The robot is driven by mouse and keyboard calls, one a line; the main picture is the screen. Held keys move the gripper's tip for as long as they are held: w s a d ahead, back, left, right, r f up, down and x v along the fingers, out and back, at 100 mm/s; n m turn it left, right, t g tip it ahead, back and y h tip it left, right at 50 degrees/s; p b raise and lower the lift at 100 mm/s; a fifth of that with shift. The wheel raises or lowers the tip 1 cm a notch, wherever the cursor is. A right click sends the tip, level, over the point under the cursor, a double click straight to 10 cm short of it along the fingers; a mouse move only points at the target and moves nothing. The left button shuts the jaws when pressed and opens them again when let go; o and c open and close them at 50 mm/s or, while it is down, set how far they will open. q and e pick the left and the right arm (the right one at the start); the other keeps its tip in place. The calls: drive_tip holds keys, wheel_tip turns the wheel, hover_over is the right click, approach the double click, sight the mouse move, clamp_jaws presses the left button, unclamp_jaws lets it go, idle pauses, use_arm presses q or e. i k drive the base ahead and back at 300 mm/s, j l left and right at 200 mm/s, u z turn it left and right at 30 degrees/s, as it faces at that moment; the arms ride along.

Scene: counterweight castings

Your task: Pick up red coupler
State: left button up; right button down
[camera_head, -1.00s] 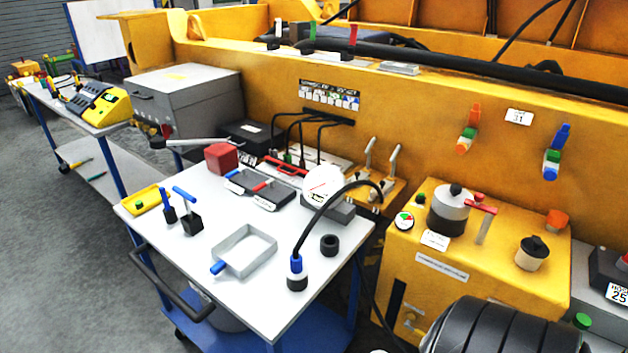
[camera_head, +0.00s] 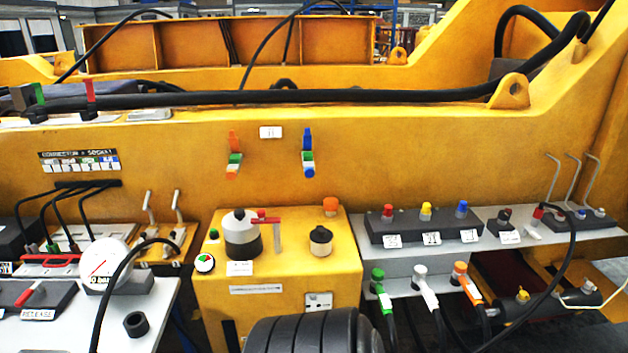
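No part is plainly a red coupler. A small red-tipped piece (camera_head: 537,214) stands on the grey shelf at the right, near a black hose. A red-topped knob (camera_head: 388,212) stands on a dark block with a yellow and a blue one. Below hang hose couplers in green (camera_head: 378,278), white (camera_head: 421,276) and orange (camera_head: 461,272). I cannot tell which red piece is the coupler. Neither of my grippers is in view.
A yellow box (camera_head: 210,292) with a red-handled valve (camera_head: 265,220) stands in the middle. A black ribbed roll (camera_head: 314,332) is in front of it. A white cart top (camera_head: 165,300) with a gauge (camera_head: 106,266) is at the left. The yellow frame wall (camera_head: 390,150) runs behind.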

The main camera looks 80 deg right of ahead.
sight(539, 213)
drive_tip(key=z, duration=4.1)
drive_tip(key=i+l, duration=0.25)
drive_tip(key=i, duration=0.25)
drive_tip(key=i+l+z, duration=0.1)
drive_tip(key=i+l, duration=0.15)
drive_tip(key=i, duration=0.25)
drive_tip(key=i+l, duration=0.2)
drive_tip(key=i, duration=0.3)
